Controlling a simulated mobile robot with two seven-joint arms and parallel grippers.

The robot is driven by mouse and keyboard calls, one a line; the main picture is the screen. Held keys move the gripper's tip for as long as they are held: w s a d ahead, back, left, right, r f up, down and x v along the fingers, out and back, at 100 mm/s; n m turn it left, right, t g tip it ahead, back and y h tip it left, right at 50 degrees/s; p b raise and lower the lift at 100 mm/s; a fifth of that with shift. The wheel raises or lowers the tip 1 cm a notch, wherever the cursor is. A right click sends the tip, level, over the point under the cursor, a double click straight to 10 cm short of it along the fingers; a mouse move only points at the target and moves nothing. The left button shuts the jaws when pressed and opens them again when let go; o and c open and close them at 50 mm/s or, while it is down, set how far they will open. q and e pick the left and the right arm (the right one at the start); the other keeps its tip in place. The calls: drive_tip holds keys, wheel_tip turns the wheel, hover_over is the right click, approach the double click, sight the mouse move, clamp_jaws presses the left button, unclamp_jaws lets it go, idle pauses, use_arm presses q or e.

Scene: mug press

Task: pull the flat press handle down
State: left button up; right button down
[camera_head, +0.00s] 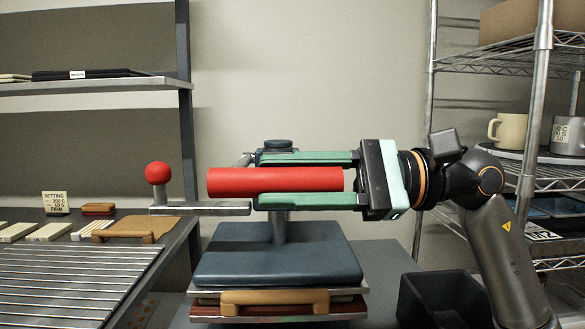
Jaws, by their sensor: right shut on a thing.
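The flat press stands in the middle, with a dark blue-grey upper plate (278,258) on a central post. Its handle is a thick red horizontal grip (225,181) above the plate. My right gripper (256,180) reaches in from the right, its green fingers lying along the grip, one above and one below. It is shut on the red handle, whose right end is near the gripper's palm. The plate appears to sit low over the layers below it, with a tan handle (275,298) at the front. My left gripper is not in view.
A red ball knob (158,173) on a metal lever stands left of the handle. A wire rack (70,280) and tan boards are at the left. A dark bin (445,298) sits at the right. A wire shelf holds a cream mug (510,131) and a grey mug (567,134).

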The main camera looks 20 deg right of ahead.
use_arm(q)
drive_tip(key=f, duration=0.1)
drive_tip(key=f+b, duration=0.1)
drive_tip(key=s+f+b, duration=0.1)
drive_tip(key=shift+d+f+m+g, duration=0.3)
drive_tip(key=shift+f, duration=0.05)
use_arm(e)
wheel_tip(320, 180, down, 5)
drive_tip(key=shift+r, duration=0.1)
drive_tip(key=shift+a+f, duration=0.1)
drive_tip(key=shift+f, duration=0.1)
drive_tip(key=shift+c, duration=2.4)
unclamp_jaws()
drive_tip(key=shift+w, duration=0.1)
drive_tip(key=shift+d+r, duration=0.15)
drive_tip(key=shift+d, duration=0.05)
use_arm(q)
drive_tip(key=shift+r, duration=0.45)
use_arm(e)
drive_tip(key=v, duration=1.2)
drive_tip(key=shift+d, duration=0.2)
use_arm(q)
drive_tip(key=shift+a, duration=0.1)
